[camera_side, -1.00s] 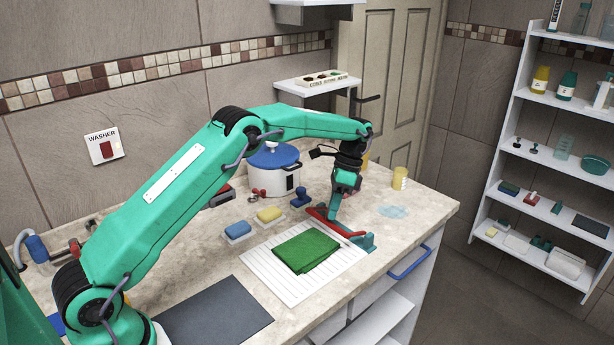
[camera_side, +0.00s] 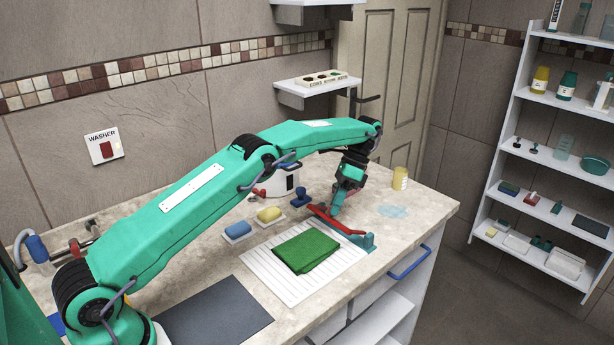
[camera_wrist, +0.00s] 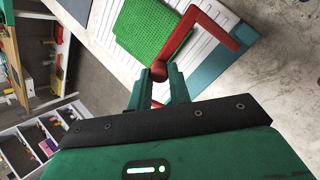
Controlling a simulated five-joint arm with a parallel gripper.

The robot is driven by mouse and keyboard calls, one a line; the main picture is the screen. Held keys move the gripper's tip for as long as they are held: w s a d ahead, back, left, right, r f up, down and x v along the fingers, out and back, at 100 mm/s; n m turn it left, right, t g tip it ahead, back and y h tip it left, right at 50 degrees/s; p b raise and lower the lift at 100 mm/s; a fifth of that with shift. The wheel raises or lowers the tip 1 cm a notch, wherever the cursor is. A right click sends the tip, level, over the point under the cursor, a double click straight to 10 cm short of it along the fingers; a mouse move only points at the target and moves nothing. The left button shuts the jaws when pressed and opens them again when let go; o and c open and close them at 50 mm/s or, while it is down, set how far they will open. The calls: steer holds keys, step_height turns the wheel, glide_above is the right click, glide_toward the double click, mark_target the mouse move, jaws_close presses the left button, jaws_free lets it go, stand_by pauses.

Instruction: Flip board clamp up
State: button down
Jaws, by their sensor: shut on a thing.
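The board clamp has a red bent bar (camera_side: 345,229) and a teal mount (camera_side: 368,241) at the board's right edge. In the wrist view the red bar (camera_wrist: 176,38) ends in a rounded red knob (camera_wrist: 159,70). My gripper (camera_wrist: 158,84) is shut on that knob, a finger on each side. In the side view my gripper (camera_side: 337,210) is over the far edge of the white ribbed board (camera_side: 262,271). The bar looks slightly tilted above the board; its exact angle is hard to tell. A folded green cloth (camera_side: 306,251) lies on the board.
Blue (camera_side: 238,229) and yellow (camera_side: 269,214) sponges sit left of the clamp. A blue stamp-like item (camera_side: 300,197) stands close behind it. A white pot (camera_side: 290,182) is partly hidden by my arm.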

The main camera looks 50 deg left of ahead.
steer(key=shift+w, duration=0.15)
steer(key=c, duration=1.3)
jaws_free()
steer(key=shift+s+f+t, duration=0.2)
steer(key=shift+s+t, duration=0.25)
steer(key=shift+t, duration=0.15)
steer(key=shift+s+f+t, duration=0.2)
steer(key=shift+s+t, duration=0.25)
steer(key=shift+t, duration=0.15)
